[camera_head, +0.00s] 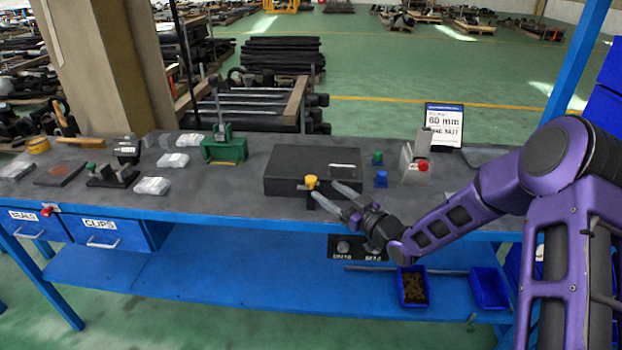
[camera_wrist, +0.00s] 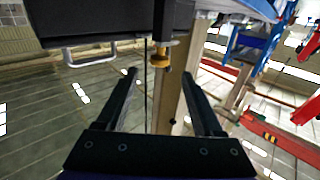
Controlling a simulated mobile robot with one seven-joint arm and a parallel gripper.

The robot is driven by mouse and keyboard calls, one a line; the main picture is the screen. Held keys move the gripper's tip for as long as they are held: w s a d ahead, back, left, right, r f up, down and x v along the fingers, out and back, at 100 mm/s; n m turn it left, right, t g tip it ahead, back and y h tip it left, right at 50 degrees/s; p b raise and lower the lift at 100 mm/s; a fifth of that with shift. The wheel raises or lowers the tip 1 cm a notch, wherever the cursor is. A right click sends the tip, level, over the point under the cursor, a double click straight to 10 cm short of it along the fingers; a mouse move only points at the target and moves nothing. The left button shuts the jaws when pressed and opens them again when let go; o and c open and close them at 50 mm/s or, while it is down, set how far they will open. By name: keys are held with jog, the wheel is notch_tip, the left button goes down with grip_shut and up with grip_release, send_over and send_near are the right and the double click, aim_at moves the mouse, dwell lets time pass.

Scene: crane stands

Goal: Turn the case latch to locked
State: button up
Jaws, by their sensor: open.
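The black case (camera_head: 290,175) lies shut on the grey bench top, in the middle of the head view. Its yellow latch knob (camera_head: 311,181) is on the front side; it also shows in the wrist view (camera_wrist: 160,57) at the case's edge. My gripper (camera_head: 328,191) is open and empty at the case's front, its fingertips close to the knob. In the wrist view the two fingers (camera_wrist: 160,77) point toward the knob, which appears between and just beyond their tips. I cannot tell whether they touch it. The latch's locked or unlocked setting is not readable.
A green clamp-like fixture (camera_head: 224,148) stands left of the case. Small blue (camera_head: 381,179) and green (camera_head: 377,158) pieces and a grey block with a red knob (camera_head: 415,163) are to its right. A sign (camera_head: 443,125) stands behind. Blue drawers (camera_head: 107,232) hang under the bench's left.

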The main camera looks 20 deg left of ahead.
aim_at(315, 182)
jog(key=x, duration=0.7)
jog(key=shift+w+a, duration=0.25)
jog(key=shift+a, duration=0.05)
grip_shut()
